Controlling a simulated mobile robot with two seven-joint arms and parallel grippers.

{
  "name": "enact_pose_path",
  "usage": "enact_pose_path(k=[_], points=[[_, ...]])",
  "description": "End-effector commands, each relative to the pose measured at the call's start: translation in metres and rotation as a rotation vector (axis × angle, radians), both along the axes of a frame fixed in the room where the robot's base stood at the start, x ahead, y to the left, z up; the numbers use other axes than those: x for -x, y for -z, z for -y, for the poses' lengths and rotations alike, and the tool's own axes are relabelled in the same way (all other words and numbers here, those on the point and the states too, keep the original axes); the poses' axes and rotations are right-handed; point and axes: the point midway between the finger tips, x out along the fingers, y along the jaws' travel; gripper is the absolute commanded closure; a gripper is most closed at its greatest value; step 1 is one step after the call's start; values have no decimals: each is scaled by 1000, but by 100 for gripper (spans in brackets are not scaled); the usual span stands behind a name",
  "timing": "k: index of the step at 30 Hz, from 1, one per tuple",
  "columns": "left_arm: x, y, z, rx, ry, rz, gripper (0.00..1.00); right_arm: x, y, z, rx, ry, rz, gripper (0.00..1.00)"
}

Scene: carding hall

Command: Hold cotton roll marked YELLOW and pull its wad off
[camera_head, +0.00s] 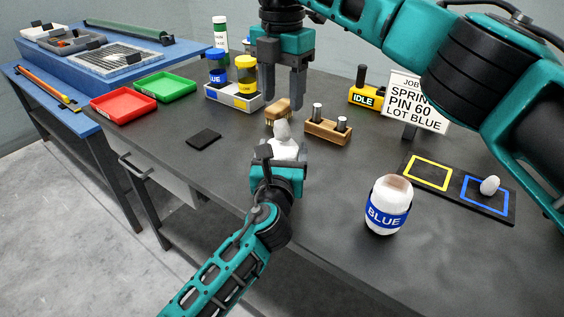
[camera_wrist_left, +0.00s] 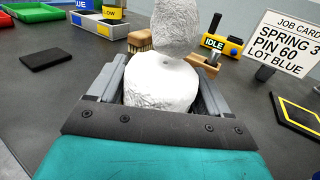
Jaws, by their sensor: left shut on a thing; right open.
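My left gripper (camera_head: 284,155) is shut on a white cotton roll (camera_wrist_left: 160,88), also seen in the head view (camera_head: 287,148). No marking on this roll shows; its lower part is hidden by the jaws. A white wad (camera_wrist_left: 176,28) stands at the roll's top, narrowing downward; it also shows in the head view (camera_head: 282,130). I cannot tell whether it is still joined. My right gripper (camera_head: 283,103) is open, fingers pointing down, just above the wad and apparently empty.
A roll marked BLUE (camera_head: 386,208) stands at the front right. A black mat (camera_head: 456,187) has yellow and blue outlines; a wad (camera_head: 490,186) lies in the blue one. A brush (camera_head: 278,111), wooden pin block (camera_head: 328,131), job card (camera_head: 415,103) and black pad (camera_head: 203,138) stand around.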

Motion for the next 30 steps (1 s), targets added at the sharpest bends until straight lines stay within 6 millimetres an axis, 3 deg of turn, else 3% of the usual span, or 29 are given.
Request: enact_pose_path(k=[2,13,16,23,30], points=[[0,0,0,0,0,0,41,0,0,0,0,0,0,46],[0,0,0,-1,0,-1,77,0,0,0,0,0,0,46],[0,0,0,-1,0,-1,78,0,0,0,0,0,0,37],[0,0,0,-1,0,-1,78,0,-2,0,0,-57,0,36],[0,1,0,-1,0,-1,78,0,-12,1,2,-397,0,36]])
